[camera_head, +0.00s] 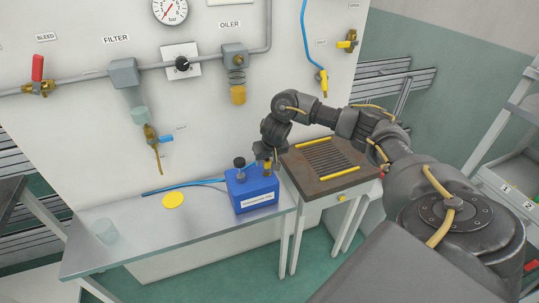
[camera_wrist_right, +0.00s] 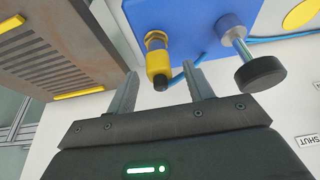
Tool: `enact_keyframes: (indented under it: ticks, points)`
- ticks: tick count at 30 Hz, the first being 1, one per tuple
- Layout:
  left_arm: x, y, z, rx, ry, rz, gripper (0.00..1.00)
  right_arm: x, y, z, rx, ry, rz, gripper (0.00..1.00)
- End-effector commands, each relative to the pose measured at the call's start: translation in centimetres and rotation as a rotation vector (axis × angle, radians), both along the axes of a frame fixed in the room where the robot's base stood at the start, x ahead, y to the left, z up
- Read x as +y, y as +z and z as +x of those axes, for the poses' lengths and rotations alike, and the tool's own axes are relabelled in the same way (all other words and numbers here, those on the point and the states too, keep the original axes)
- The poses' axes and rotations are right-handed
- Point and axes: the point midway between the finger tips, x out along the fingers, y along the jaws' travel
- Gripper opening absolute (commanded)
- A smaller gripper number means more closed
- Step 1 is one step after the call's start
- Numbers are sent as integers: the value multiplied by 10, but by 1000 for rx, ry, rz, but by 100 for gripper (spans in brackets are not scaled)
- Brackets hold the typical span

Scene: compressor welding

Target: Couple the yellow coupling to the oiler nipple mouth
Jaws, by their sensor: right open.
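A yellow coupling (camera_wrist_right: 158,62) with a black tip stands on a brass fitting on the blue box (camera_head: 252,189); its top also shows in the head view (camera_head: 267,166). My right gripper (camera_wrist_right: 163,75) is open above the box, with the coupling's tip in line between its fingertips; I cannot tell whether they touch. The oiler (camera_head: 235,58) is on the wall panel, with an amber bowl (camera_head: 238,95) below it; I cannot make out its nipple mouth. Another yellow coupling (camera_head: 323,80) hangs on a blue hose at the panel's right. My left gripper is out of view.
A black knob (camera_wrist_right: 261,73) stands on the box beside the coupling. A grated bench (camera_head: 328,162) stands right of the box.

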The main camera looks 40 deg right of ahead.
Motion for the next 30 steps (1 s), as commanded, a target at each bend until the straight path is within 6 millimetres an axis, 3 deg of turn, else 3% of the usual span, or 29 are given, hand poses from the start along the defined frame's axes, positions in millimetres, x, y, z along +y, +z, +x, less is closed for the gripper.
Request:
enact_keyframes:
  ticks: [7, 19, 30]
  points:
    - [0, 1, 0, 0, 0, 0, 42, -4, -27, 11, -1, -1, -1, 52]
    - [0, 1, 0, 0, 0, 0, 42, -5, -33, 14, -2, 1, -2, 52]
    - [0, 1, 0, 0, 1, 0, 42, -5, -33, 14, -1, 1, -2, 5]
